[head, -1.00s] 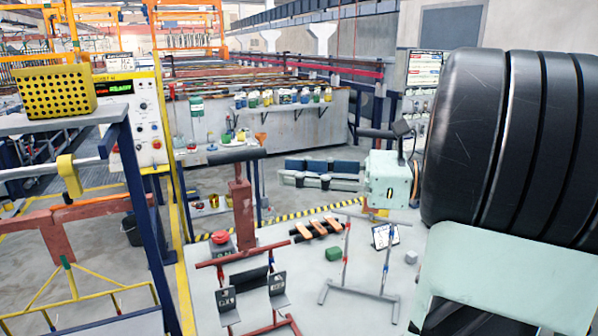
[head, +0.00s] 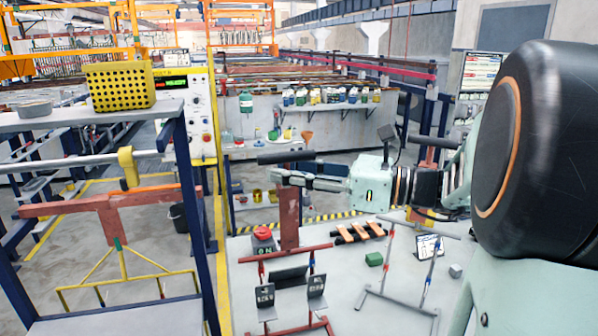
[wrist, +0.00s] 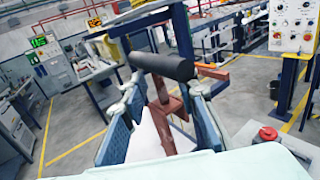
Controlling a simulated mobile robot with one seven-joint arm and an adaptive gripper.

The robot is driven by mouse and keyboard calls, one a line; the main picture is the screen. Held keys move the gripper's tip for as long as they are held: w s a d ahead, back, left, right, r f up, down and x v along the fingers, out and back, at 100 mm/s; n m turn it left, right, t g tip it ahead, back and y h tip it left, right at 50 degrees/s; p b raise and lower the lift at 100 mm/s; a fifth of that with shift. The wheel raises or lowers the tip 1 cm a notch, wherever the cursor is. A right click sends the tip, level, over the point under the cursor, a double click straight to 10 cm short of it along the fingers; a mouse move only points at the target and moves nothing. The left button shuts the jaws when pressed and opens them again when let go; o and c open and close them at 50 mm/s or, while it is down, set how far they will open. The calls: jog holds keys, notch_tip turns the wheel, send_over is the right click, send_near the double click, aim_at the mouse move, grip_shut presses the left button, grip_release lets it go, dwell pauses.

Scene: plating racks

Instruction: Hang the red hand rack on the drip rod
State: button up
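The red hand rack appears as a red upright post (head: 289,218) with a black cylindrical handle (head: 285,157) across its top, above the worktable. In the wrist view the black handle (wrist: 162,66) and red post lie between my spread fingers. My gripper (head: 300,180) reaches from the right to the post, just below the handle. It is open; contact cannot be told. The rack's lower part merges in view with a red stand (head: 290,252) bearing dark plates. A silver rod (head: 75,166), apparently the drip rod, runs at left below a shelf, with a yellow collar.
A yellow perforated basket (head: 120,87) sits on the left shelf (head: 60,120). Blue uprights flank the left frame.

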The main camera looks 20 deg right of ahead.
jog(key=shift+w+a, duration=0.1)
jog(key=shift+a, duration=0.05)
jog(key=shift+c, duration=0.3)
grip_shut()
dwell(0.3)
jog(key=shift+r, duration=0.15)
jog(key=shift+r+p, duration=1.15)
jog(key=shift+p, duration=0.15)
jog(key=shift+r, duration=0.1)
jog(key=shift+r+p, duration=1.4)
jog(key=shift+p, duration=0.35)
jog(key=shift+w+r, duration=0.1)
jog(key=shift+r, duration=0.05)
